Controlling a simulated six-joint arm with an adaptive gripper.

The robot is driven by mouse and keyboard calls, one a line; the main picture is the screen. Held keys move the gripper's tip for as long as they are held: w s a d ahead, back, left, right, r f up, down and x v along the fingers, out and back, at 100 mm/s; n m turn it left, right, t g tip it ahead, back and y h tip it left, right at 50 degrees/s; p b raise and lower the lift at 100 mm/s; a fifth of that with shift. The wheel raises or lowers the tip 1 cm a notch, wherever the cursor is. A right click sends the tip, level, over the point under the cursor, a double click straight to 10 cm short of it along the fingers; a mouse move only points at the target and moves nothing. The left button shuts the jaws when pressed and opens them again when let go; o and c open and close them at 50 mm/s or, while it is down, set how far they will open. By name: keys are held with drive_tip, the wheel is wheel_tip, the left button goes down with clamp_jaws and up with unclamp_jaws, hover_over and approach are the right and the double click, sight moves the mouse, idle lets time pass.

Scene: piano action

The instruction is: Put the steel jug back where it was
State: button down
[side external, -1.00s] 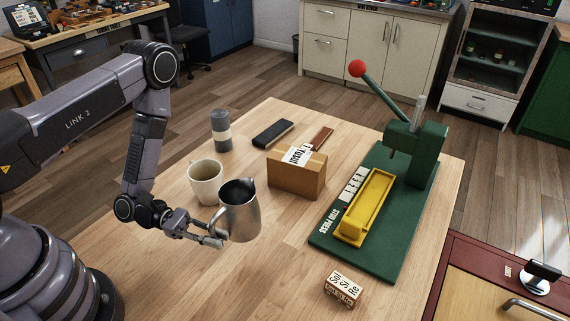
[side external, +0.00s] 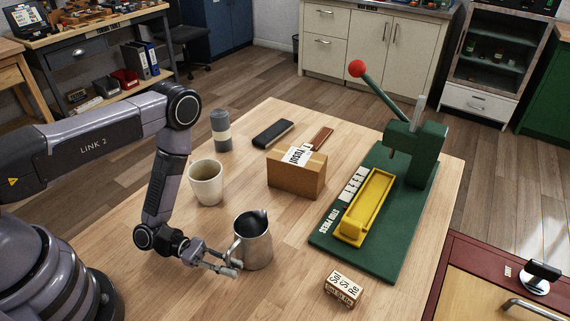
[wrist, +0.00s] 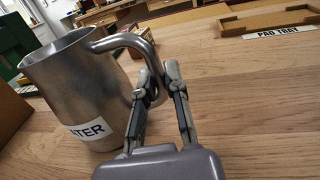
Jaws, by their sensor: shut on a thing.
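The steel jug (side external: 255,240) is upright near the front of the wooden table, with its handle toward my gripper. My gripper (side external: 232,267) is shut on the jug's handle, low on the jug's left side. In the wrist view the jug (wrist: 75,90) shows a white label ending in "TER", and my gripper's fingers (wrist: 160,85) close around the lower part of the curved handle. I cannot tell for certain whether the jug's base touches the table.
A cream mug (side external: 206,184) stands behind the jug. A cardboard box (side external: 297,176) and a green press (side external: 375,215) with a yellow tray (side external: 367,208) lie to the right. A small lettered block (side external: 343,288) is at front right. The wrist view shows a wooden pad tray (wrist: 275,22).

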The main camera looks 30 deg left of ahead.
drive_tip(key=shift+f, duration=0.1)
drive_tip(key=c, duration=1.2)
unclamp_jaws()
